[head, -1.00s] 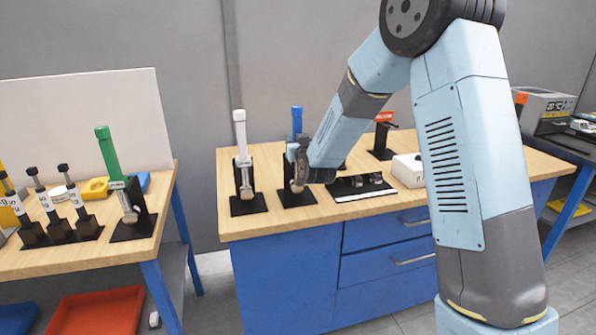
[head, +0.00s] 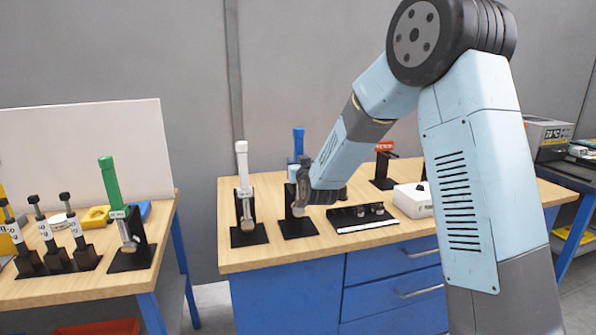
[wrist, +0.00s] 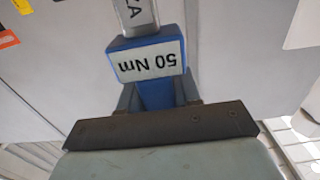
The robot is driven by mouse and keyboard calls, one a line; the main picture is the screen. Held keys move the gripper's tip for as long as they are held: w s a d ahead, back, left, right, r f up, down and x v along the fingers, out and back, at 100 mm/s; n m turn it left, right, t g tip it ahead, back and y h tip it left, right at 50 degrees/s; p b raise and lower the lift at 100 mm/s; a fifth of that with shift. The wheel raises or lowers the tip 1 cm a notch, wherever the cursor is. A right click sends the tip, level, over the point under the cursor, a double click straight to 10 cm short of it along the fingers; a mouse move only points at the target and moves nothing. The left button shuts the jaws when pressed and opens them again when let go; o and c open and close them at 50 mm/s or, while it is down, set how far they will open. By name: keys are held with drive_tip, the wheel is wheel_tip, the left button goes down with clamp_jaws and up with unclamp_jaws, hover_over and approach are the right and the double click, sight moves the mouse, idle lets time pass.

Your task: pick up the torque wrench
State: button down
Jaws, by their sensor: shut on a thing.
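A torque wrench with a blue handle (head: 298,142) is upright at its black stand (head: 299,228) on the middle bench. My gripper (head: 297,172) is shut on this blue wrench. In the wrist view the blue handle (wrist: 157,95) sits between the fingers, and its white label reads "50 Nm". A metal shaft (wrist: 136,14) shows beyond the label. The wrench's lower end is partly hidden in the head view. A white-handled wrench (head: 242,165) stands to its left, and a green-handled wrench (head: 109,180) is on the left bench.
A black tray (head: 361,218) with small parts and a white box (head: 412,200) lie to the right on the wooden bench top (head: 270,254). A red-topped tool (head: 384,147) stands behind. Several small black-capped tools (head: 55,232) stand on the left bench.

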drive_tip(key=v, duration=1.8)
drive_tip(key=shift+r, duration=0.45)
drive_tip(key=c, duration=1.4)
unclamp_jaws()
clamp_jaws()
